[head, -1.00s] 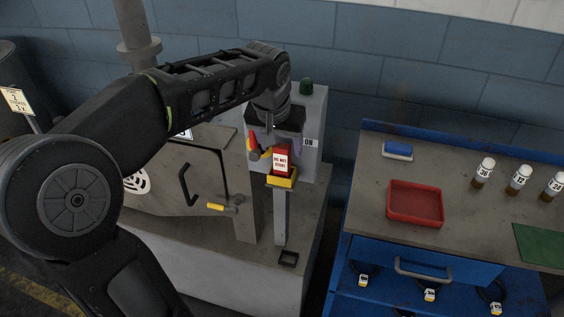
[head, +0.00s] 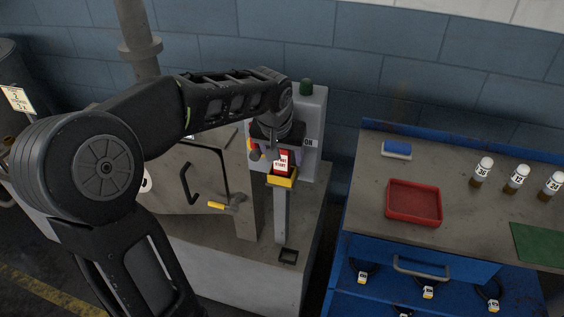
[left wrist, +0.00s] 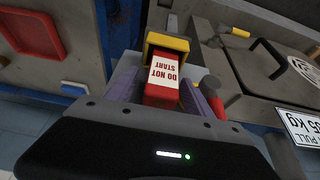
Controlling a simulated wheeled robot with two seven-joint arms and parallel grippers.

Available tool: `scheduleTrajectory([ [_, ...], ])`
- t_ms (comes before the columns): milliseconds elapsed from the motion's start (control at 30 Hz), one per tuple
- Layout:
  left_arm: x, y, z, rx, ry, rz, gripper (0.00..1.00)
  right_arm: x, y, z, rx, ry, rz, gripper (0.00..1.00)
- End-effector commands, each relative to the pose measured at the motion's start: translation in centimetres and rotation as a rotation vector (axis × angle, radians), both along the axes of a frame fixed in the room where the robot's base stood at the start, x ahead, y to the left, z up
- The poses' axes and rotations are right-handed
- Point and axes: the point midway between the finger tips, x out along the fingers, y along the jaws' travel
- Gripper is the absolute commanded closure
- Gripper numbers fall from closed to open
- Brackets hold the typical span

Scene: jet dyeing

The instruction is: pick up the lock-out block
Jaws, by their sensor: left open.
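The lock-out block (head: 282,163) is red with a white "DO NOT START" label. It sits upright in a yellow holder (head: 282,181) on top of a grey post. My left gripper (head: 274,152) is above and behind the block, its fingers pointing down around it and partly hidden by the block in the head view. In the left wrist view the block (left wrist: 163,82) lies between the two purplish finger pads (left wrist: 160,95), which stand apart, with the yellow holder beyond. I cannot tell whether the pads touch it. My right gripper is not in view.
A yellow-handled lever (head: 222,205) is to the left. The workbench at right holds a red tray (head: 414,203) and small bottles (head: 516,179).

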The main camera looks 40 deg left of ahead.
Motion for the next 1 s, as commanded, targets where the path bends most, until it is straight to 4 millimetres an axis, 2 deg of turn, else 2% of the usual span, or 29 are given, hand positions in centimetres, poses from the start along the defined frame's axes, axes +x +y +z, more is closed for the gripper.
scheduleTrajectory([
  [267, 0.0, 0.0, 0.03, 0.0, 0.0, 0.0, 0.42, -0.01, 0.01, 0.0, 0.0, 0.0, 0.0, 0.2],
  [1000, -0.01, 0.0, 0.03, 0.0, 0.0, 0.0, 1.0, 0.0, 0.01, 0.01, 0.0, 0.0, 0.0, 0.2],
])
